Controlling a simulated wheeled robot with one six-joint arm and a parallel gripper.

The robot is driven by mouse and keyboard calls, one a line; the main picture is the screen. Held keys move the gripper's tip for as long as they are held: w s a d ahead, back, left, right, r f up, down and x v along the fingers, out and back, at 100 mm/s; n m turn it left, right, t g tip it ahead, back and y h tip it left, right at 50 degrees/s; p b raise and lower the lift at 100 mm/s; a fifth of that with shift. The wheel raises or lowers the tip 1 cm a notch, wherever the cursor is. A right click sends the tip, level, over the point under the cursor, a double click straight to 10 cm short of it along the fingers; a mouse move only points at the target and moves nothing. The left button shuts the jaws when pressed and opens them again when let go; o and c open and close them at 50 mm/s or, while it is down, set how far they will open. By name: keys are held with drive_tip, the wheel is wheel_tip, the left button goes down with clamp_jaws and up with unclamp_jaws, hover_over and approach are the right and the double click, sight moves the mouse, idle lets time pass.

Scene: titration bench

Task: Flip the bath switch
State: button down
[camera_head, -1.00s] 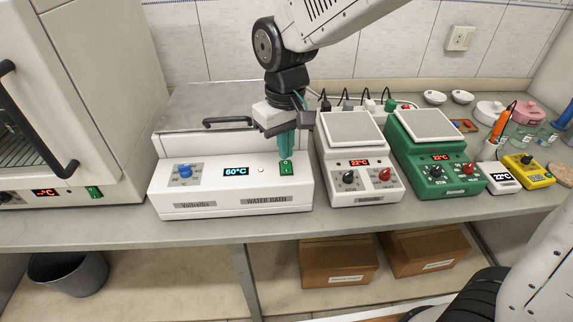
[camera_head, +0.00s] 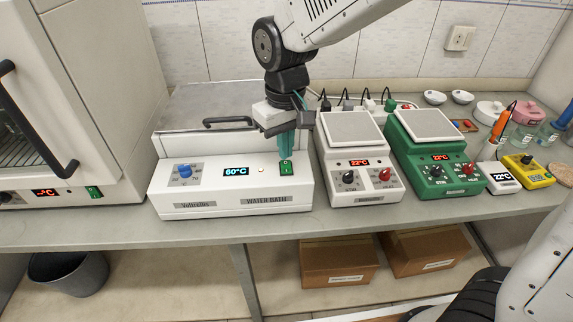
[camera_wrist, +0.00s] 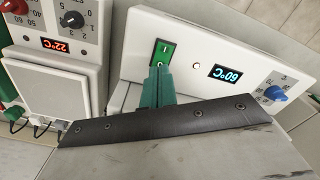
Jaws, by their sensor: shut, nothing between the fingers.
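The white water bath (camera_head: 222,202) stands on the bench with a lit 60°C display (camera_head: 236,171) and a blue knob (camera_head: 184,171). Its green rocker switch (camera_head: 286,168) is at the right of the front panel, and it also shows in the wrist view (camera_wrist: 163,52), with I and O marks. My gripper (camera_head: 286,156) has green fingers that are shut and empty. It points down at the switch. In the wrist view the fingertips (camera_wrist: 159,70) overlap the switch's O end; whether they touch it I cannot tell.
A white stirrer (camera_head: 355,160) and a green stirrer (camera_head: 435,155) stand close to the right of the bath. An oven (camera_head: 100,90) stands to the left. A power strip with plugs (camera_head: 370,104) lies behind. The bath's lid has a black handle (camera_head: 228,122).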

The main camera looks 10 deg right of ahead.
sight(286, 163)
drive_tip(key=shift+f, duration=0.9)
idle(0.7)
drive_tip(key=shift+r, duration=3.55)
drive_tip(key=shift+g, duration=0.3)
drive_tip(key=s+d, duration=0.1)
drive_tip(key=s+d+f, duration=0.1)
drive_tip(key=s, duration=0.1)
drive_tip(key=shift+s+d, duration=0.15)
drive_tip(key=shift+d, duration=0.1)
drive_tip(key=s+d+r+m+t, duration=0.1)
drive_tip(key=s+d+m, duration=0.1)
drive_tip(key=s+d, duration=0.6)
drive_tip(key=s+d+r+m+t, duration=0.1)
drive_tip(key=s+d+r+m, duration=0.1)
drive_tip(key=s+d, duration=0.6)
drive_tip(key=shift+s+d+r+m, duration=0.15)
drive_tip(key=shift+d+r+m, duration=0.15)
drive_tip(key=shift+d+m, duration=0.7)
